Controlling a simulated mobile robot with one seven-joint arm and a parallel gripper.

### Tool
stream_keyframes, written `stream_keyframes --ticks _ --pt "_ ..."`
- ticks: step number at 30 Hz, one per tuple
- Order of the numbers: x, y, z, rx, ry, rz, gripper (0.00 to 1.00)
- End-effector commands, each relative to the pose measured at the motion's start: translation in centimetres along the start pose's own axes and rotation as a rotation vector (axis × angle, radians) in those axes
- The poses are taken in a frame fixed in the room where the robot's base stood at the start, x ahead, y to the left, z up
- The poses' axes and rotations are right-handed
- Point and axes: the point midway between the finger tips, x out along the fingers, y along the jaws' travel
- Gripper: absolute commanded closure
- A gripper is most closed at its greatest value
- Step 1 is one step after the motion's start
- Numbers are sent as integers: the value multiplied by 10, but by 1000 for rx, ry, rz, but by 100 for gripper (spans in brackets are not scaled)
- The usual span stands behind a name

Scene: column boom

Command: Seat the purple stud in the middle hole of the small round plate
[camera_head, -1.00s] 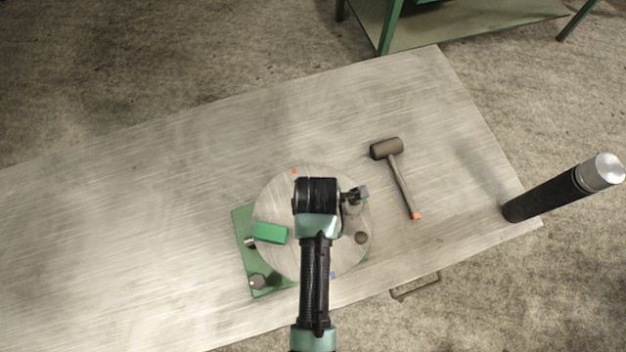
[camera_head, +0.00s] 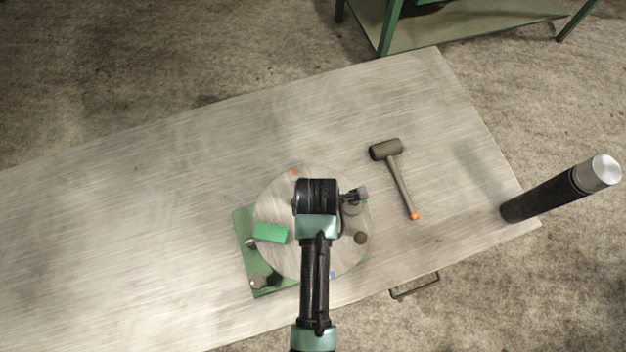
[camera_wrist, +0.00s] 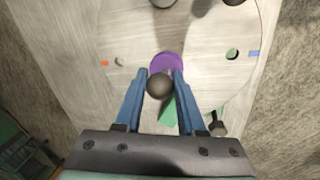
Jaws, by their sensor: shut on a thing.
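In the wrist view, my gripper (camera_wrist: 159,80) has its blue fingers shut on the dark round knob of the purple stud. The stud's purple disc (camera_wrist: 168,62) shows just beyond the fingertips, over the middle of the small round plate (camera_wrist: 195,75). The middle hole is hidden under the stud, and I cannot tell whether the stud is in it or above it. Two other plate holes show, one on the left (camera_wrist: 119,62) and one on the right (camera_wrist: 232,54). In the head view my arm covers the middle of the plate (camera_head: 280,202), hiding the fingers and stud.
The plate sits over a green base (camera_head: 241,226). A mallet (camera_head: 398,178) lies to the right, and a black cylinder (camera_head: 545,196) stands at the table's right end. The left tabletop (camera_head: 120,230) is clear.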

Motion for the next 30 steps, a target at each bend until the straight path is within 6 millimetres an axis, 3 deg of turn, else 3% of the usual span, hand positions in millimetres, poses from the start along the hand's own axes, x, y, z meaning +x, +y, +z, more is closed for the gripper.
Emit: stream_keyframes --ticks 14,30 --pt "1 0 0 0 0 1 100" --pt "17 -2 0 0 0 1 100"
